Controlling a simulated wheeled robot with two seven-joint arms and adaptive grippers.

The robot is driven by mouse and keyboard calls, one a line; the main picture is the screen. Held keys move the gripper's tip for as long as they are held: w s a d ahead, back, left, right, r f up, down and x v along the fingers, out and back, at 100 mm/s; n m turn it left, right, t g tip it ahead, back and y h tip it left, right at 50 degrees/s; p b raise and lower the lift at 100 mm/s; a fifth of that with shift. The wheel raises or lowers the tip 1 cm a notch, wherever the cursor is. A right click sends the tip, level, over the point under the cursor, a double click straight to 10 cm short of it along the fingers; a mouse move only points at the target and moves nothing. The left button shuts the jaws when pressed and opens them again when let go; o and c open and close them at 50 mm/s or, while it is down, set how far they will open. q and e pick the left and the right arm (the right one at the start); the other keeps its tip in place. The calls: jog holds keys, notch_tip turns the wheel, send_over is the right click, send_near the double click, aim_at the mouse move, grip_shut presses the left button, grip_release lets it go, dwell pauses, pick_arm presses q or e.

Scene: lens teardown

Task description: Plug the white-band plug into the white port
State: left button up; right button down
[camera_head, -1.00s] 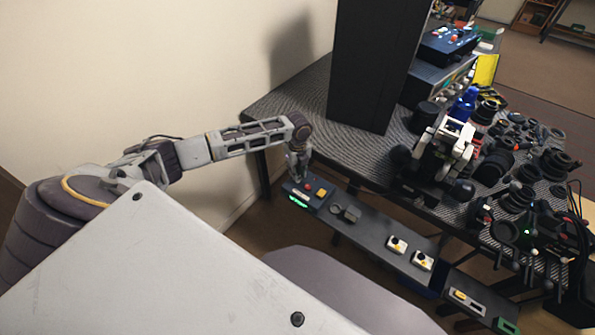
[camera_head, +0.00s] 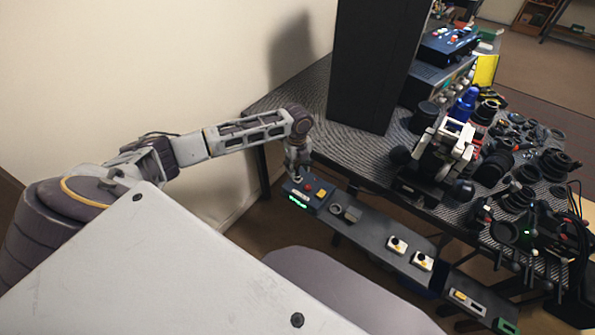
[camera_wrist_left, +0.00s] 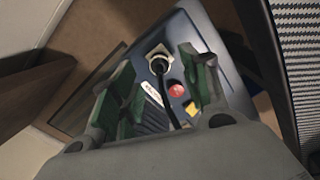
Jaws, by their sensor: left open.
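My left gripper (camera_head: 296,172) is over the left end of the blue control box (camera_head: 312,196) on the table's front edge. In the left wrist view the gripper (camera_wrist_left: 160,78) is open, with green pads on both sides. Between and beyond its fingertips is a black plug (camera_wrist_left: 159,66) at a pale square port (camera_wrist_left: 154,54), and its black cable (camera_wrist_left: 172,100) runs back between the fingers. The plug looks to sit in the port, but its depth and any white band cannot be made out. The pads look apart from the plug. My right gripper is not in view.
A red button (camera_wrist_left: 176,90) and a yellow one (camera_wrist_left: 193,108) are on the box beside the cable. A tall black panel (camera_head: 372,65) stands behind on the table. Several lens parts crowd the table's right side. A grey strip with white switches (camera_head: 397,245) runs along the front.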

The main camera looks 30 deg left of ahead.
pick_arm(q)
notch_tip(320, 180, up, 9)
dwell(0.5)
jog(key=shift+d, duration=0.1)
dwell(0.4)
